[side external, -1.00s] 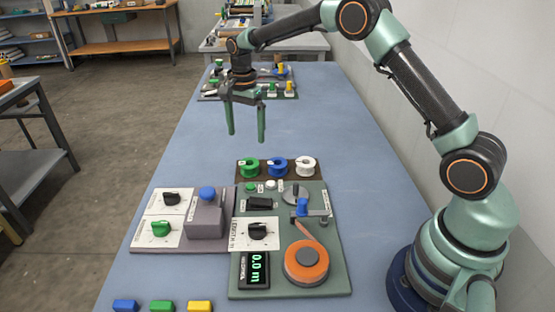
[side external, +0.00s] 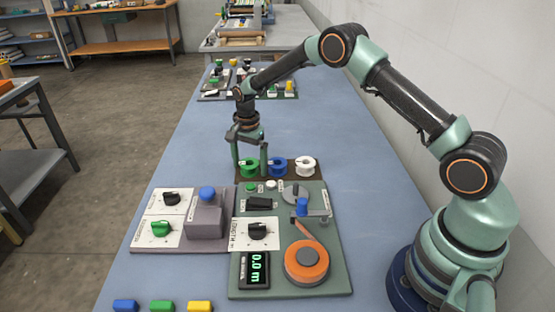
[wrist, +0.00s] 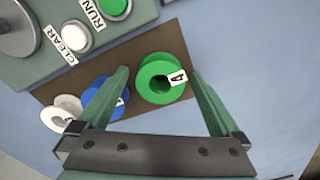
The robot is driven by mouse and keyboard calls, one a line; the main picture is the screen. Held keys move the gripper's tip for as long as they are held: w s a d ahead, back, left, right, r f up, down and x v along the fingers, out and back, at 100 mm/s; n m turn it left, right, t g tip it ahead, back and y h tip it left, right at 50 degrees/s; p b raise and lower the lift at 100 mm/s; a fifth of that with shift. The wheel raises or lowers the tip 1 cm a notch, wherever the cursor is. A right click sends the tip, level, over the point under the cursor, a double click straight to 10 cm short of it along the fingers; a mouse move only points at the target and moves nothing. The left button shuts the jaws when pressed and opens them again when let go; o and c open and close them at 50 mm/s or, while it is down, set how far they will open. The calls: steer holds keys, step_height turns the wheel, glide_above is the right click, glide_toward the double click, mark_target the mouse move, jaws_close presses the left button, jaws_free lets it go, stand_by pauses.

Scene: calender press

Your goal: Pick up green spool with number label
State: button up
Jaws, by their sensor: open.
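The green spool (side external: 250,167) stands at the left end of a brown strip, at the far edge of the green panel. In the wrist view the green spool (wrist: 158,72) shows a white number label that seems to read 4. My gripper (side external: 250,172) is lowered at the green spool, its fingers open on either side of it. In the wrist view my gripper (wrist: 160,78) has the spool between its two fingertips, with a gap visible at the right. One finger is close to the blue spool (wrist: 106,98).
A blue spool (side external: 278,166) and a white spool (side external: 305,166) stand to the right on the brown strip (side external: 318,176). The green panel (side external: 333,275) holds white and green buttons, knobs and an orange reel (side external: 306,261).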

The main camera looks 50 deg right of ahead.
steer(key=c, duration=1.4)
steer(key=shift+o, duration=0.2)
